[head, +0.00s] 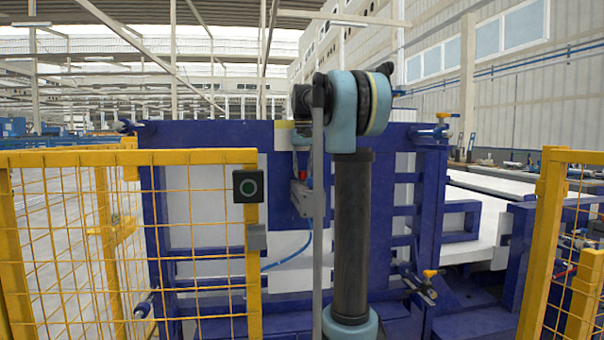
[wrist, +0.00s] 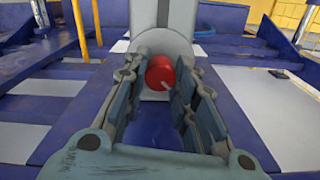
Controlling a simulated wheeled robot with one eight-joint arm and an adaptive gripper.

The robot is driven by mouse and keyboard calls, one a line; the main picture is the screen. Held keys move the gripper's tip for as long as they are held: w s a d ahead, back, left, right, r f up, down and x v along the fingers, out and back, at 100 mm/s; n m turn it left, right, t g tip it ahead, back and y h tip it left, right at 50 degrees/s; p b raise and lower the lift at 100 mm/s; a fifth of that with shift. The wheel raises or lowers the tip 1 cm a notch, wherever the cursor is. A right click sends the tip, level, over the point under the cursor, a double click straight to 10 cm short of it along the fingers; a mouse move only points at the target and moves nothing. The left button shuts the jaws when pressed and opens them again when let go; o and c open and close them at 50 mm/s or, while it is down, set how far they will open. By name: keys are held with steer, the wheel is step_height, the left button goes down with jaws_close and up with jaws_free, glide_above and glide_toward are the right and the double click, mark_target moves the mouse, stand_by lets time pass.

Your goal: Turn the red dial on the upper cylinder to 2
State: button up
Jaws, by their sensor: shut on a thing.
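The red dial (wrist: 161,73) sits on the end of a grey-white cylinder (wrist: 166,45) in the wrist view. A short pale mark on the dial's face points to the lower right. No numbers can be read. My gripper (wrist: 157,68) reaches up to the dial, with one finger on each side, and is shut on it. The exact contact at the fingertips is hard to see. In the head view a small patch of the red dial (head: 303,176) shows beside my arm, and my arm hides most of the gripper there.
A blue frame (head: 210,128) with pale panels stands in front of me. Yellow mesh fences (head: 130,158) stand at the left and right. A blue hose (head: 290,258) runs below the cylinder.

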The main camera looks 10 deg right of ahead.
steer(key=shift+n, duration=0.5)
steer(key=o, duration=1.1)
steer(key=shift+c, duration=0.2)
step_height(320, 180, up, 12)
steer(key=shift+w, duration=0.1)
steer(key=shift+f, duration=0.1)
